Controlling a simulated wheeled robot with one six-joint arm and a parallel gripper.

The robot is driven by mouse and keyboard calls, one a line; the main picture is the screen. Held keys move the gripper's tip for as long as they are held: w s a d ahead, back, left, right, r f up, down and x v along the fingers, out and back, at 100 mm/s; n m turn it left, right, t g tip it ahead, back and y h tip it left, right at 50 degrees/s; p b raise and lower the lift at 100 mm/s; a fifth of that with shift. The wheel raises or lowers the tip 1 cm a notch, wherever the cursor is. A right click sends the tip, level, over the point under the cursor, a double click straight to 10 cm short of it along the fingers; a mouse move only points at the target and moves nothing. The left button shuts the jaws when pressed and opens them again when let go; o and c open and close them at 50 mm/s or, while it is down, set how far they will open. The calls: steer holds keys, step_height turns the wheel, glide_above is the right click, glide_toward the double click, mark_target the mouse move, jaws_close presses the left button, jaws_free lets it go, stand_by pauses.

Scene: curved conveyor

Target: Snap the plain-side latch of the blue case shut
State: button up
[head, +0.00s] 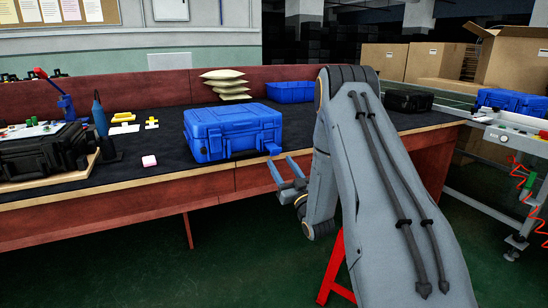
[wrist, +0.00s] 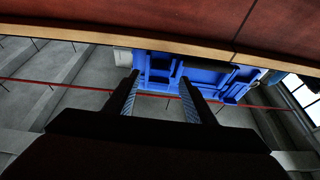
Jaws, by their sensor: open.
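The blue case (head: 225,135) lies with its lid down on the dark bench mat, near the front edge. A blue latch tab (head: 272,149) sticks out at its front right corner. In the wrist view the case (wrist: 205,75) appears beyond my fingers, with a dark handle and blue latch parts on its front; one part (wrist: 236,92) juts out to the right. I cannot tell which side is plain. My gripper (head: 284,168) is open and empty, just off the bench edge in front of the case's right end. Its fingers (wrist: 160,88) appear apart from the case.
The wooden bench edge (head: 170,189) runs in front of the case. Pale sacks (head: 226,85) and a blue bin (head: 290,91) are behind. A conveyor is at right.

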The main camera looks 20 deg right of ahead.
mark_target(275, 154)
steer(key=x, duration=0.6)
steer(key=shift+w, duration=0.1)
jaws_close()
